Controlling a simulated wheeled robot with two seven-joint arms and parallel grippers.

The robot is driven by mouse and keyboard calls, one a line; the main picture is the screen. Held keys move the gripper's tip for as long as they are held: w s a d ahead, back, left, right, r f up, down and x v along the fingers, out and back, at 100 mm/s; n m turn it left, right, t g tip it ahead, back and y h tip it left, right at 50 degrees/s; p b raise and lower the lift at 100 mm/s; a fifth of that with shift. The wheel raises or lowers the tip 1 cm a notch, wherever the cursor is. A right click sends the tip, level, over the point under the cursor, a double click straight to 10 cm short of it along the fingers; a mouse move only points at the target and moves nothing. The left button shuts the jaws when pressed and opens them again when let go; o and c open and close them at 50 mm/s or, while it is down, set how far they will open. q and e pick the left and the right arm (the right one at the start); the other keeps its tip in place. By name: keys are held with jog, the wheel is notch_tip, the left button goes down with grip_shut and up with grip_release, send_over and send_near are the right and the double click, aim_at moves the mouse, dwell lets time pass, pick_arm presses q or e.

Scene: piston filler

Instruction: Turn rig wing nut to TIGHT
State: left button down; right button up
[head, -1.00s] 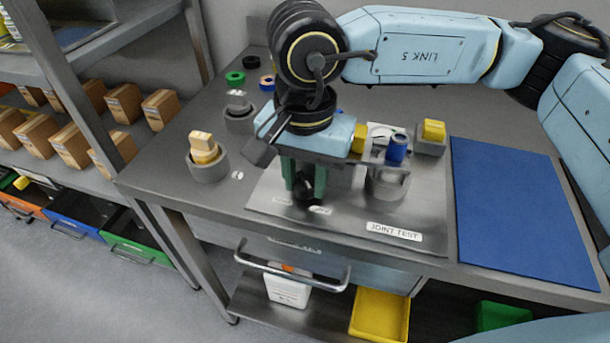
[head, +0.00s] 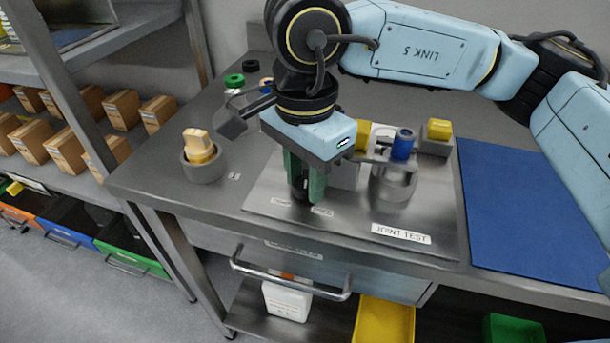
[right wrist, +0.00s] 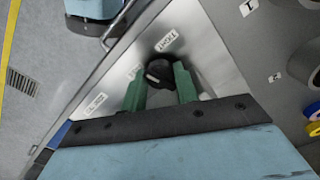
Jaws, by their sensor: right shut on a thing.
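The rig wing nut, a dark knob (right wrist: 157,72) with a pale mark, stands on the grey rig plate (right wrist: 205,55). In the right wrist view my right gripper (right wrist: 161,77) has its green fingers on either side of the knob, shut on it. A label (right wrist: 167,40) that seems to read TIGHT lies just beyond the knob, and another label (right wrist: 134,72) lies to its left. In the head view the right gripper (head: 303,190) points down at the plate's front left, and its fingers mostly hide the knob. My left gripper is not in view.
A metal holder (head: 392,185) with a blue-topped part stands right of the gripper, behind the JOINT TEST label (head: 401,234). A grey cup (head: 205,168) with a pale piece stands left. A blue mat (head: 520,210) covers the right of the bench. A drawer handle (head: 290,285) juts out in front.

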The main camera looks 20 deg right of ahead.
dwell(0.3)
jog(key=o, duration=1)
jog(key=n+p, duration=0.2)
jog(key=n, duration=0.1)
jog(key=shift+r, duration=0.2)
jog(key=n+p, duration=0.2)
jog(key=n, duration=0.1)
jog(key=shift+p, duration=0.3)
notch_tip(320, 180, up, 14)
jog(key=p, duration=0.3)
notch_tip(320, 180, up, 15)
jog(key=p, duration=1.6)
send_over(305, 184)
jog(key=s, duration=0.1)
jog(key=shift+s+r, duration=0.4)
jog(key=shift+r, duration=0.05)
